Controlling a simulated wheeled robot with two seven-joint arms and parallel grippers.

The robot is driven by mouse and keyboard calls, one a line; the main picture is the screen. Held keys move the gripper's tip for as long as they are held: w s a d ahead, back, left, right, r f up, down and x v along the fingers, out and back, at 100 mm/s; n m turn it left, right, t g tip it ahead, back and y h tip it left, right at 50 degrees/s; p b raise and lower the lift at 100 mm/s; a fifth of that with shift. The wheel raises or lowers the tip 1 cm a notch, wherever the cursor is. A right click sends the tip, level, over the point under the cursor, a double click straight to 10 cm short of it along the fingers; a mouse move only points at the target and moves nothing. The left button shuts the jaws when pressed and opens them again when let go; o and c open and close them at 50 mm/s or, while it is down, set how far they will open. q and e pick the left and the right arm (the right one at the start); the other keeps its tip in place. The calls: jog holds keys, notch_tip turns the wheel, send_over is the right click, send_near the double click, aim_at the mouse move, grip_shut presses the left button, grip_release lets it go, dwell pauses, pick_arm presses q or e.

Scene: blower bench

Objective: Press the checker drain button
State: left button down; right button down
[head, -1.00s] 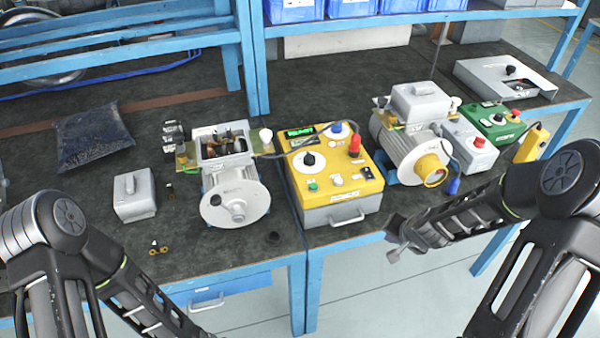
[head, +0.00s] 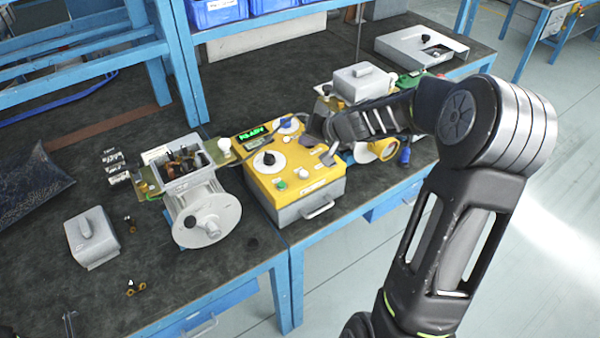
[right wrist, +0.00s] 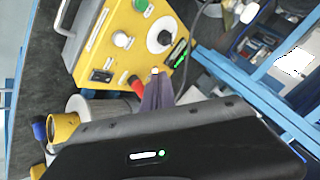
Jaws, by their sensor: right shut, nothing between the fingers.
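The checker is a yellow-topped box (head: 330,180) with a grey base and front handle, standing at the bench's front edge. Its top carries a green button (head: 281,185), a white button (head: 303,172), a black knob (head: 268,160) and a lit green display (head: 252,134). Labels are too small to read, so I cannot tell which button is the drain. My right gripper (head: 318,149) is shut and empty over the panel's right part, hiding some of it. In the right wrist view its fingers (right wrist: 157,92) point at the panel beside a red knob (right wrist: 137,84); contact cannot be told.
A motor with an open terminal box (head: 205,215) stands left of the checker. Another motor with a grey box (head: 360,82) stands behind my right arm. A grey cover (head: 91,236) and small brass parts (head: 135,288) lie on the left. A dark cable runs behind the panel.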

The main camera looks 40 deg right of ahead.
jog(key=shift+a, duration=0.15)
jog(key=b, duration=0.7)
send_over(306, 175)
notch_tip(306, 175, down, 8)
jog(key=shift+f+b, duration=0.45)
dwell(1.4)
jog(key=shift+f+b, duration=0.45)
jog(key=shift+b, duration=0.2)
jog(key=shift+f+b, duration=0.35)
jog(key=shift+b, duration=0.15)
dwell(1.3)
jog(key=shift+r+p, duration=0.55)
jog(key=shift+r, duration=0.3)
